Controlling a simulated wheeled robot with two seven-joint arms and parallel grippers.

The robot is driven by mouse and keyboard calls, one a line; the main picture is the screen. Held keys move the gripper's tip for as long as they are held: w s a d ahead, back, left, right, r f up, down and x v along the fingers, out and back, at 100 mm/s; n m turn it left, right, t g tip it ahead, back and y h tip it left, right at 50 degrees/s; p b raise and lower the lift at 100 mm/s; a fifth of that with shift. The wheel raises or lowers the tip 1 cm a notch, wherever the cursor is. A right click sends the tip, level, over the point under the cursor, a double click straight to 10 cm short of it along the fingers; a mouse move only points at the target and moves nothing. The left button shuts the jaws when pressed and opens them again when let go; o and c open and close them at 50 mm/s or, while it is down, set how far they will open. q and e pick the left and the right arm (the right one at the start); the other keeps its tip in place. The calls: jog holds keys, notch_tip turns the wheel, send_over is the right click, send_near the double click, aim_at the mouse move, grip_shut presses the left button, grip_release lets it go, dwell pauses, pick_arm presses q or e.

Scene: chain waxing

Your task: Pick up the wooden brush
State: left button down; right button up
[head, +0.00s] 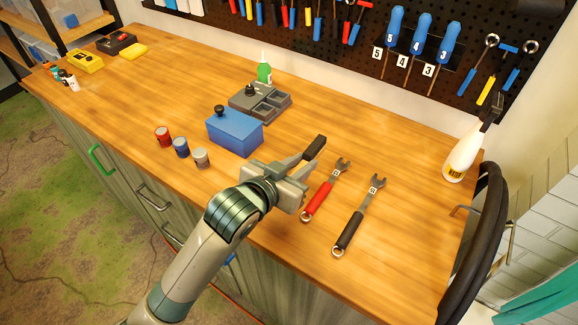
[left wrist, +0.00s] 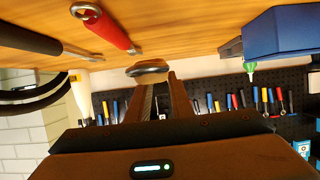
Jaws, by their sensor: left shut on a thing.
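My left gripper (head: 304,160) is over the workbench, just right of the blue box. It is shut on a small, dark, oblong thing (head: 315,147), which I take to be the wooden brush; no wood grain shows on it. In the left wrist view the two fingers (left wrist: 158,88) close in on the same thing, seen as a grey-and-dark oval (left wrist: 148,69) at their tips. It appears held above the bench top, but the gap is hard to judge. No other brush is in view. My right gripper is not in view.
The blue box (head: 236,135), a grey tray (head: 262,103) and three small cans (head: 181,148) stand left of the gripper. A red-handled wrench (head: 322,195) and a black-handled wrench (head: 356,220) lie right of it. A white bottle (head: 463,155) stands at the far right.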

pick_arm(q)
jog(key=s+d+r, duration=0.4)
jog(key=d, duration=0.1)
jog(key=shift+s+r+b, duration=0.15)
jog(key=shift+s+b, duration=0.2)
jog(key=shift+s, duration=0.05)
dwell(1.2)
jog(key=w+a+r+n+y, duration=0.2)
jog(key=w+a+r, duration=0.1)
jog(key=a, duration=0.6)
jog(key=w+a+r+n+t+y, duration=0.1)
jog(key=w+a+r+n+y, duration=0.1)
jog(key=a, duration=0.8)
jog(key=w+a+r+n+t+y, duration=0.1)
jog(key=w+a+r+n+y, duration=0.1)
jog(key=w+a+r, duration=0.4)
jog(key=a+r+y, duration=0.1)
jog(key=a, duration=0.2)
jog(key=shift+w+a+r+n, duration=0.2)
jog(key=shift+w+a+n, duration=0.1)
jog(key=shift+n, duration=0.1)
